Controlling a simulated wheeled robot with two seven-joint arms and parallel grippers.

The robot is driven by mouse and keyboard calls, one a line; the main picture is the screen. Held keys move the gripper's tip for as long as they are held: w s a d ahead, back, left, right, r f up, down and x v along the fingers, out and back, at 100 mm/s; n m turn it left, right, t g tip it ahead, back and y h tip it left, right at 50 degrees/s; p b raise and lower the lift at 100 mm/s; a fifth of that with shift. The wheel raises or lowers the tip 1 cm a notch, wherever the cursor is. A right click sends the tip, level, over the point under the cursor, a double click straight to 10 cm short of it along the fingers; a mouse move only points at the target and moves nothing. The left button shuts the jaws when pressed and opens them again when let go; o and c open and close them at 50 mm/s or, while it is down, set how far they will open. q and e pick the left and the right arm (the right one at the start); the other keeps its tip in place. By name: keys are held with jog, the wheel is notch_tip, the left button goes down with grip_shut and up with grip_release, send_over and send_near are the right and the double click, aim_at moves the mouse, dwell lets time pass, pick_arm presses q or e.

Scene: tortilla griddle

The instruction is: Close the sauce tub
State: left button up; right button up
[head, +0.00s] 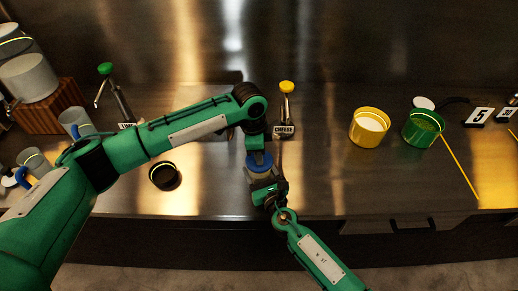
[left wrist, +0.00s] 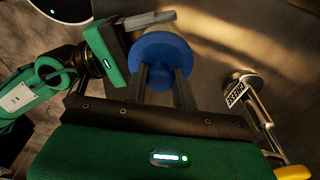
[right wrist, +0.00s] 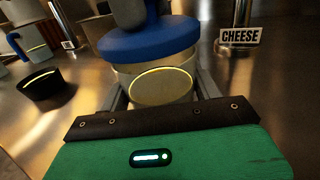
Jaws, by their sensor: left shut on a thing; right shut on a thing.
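The sauce tub (right wrist: 178,84) is a pale round container with a yellow-ringed oval on its side. Its blue lid (right wrist: 150,42) sits at the tub's top, touching or very close to the rim; whether it is fully seated I cannot tell. The lid also shows in the head view (head: 259,160) and the left wrist view (left wrist: 160,54). My left gripper (left wrist: 162,82) comes from above and is shut on the lid, likely at its top. My right gripper (right wrist: 160,95) is shut on the tub's body from the front, a finger on each side.
A dark cup (head: 165,176) stands to the left. Yellow (head: 369,127) and green (head: 423,128) tubs stand right. The counter between the CHEESE sign and yellow tub is clear.

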pick_arm(q)
jog(key=shift+f, duration=0.25)
jog(key=shift+f, duration=0.6)
dwell(0.4)
jog(key=o, duration=1)
notch_tip(320, 180, up, 12)
jog(key=a, duration=0.1)
jog(key=shift+a, duration=0.25)
pick_arm(e)
jog(key=o, duration=1.5)
